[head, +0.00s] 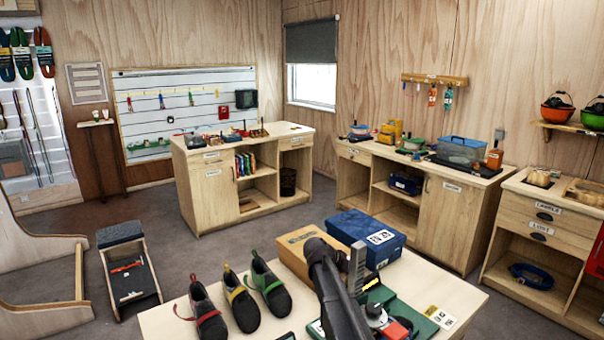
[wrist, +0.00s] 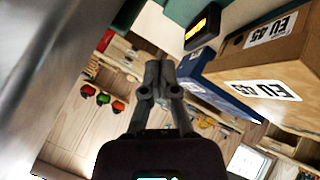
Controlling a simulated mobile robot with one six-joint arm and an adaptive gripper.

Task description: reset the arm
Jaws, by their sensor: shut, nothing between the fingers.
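My gripper (wrist: 160,72) shows in the wrist view with its two dark fingers together and nothing between them. In the wrist view, boxes marked EU 45 are close by on the right: a brown box (wrist: 262,60) and a blue box (wrist: 200,72). In the head view, my dark arm rises over the near table (head: 180,323), in front of the boxes. I cannot clearly make out the fingertips in the head view.
Three climbing shoes (head: 240,300) stand on the near table, left of my arm. The blue box (head: 365,235) and brown box (head: 298,248) are behind it. A green device (head: 405,312) lies right of it. Workbenches (head: 240,170) stand farther back, with open floor between.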

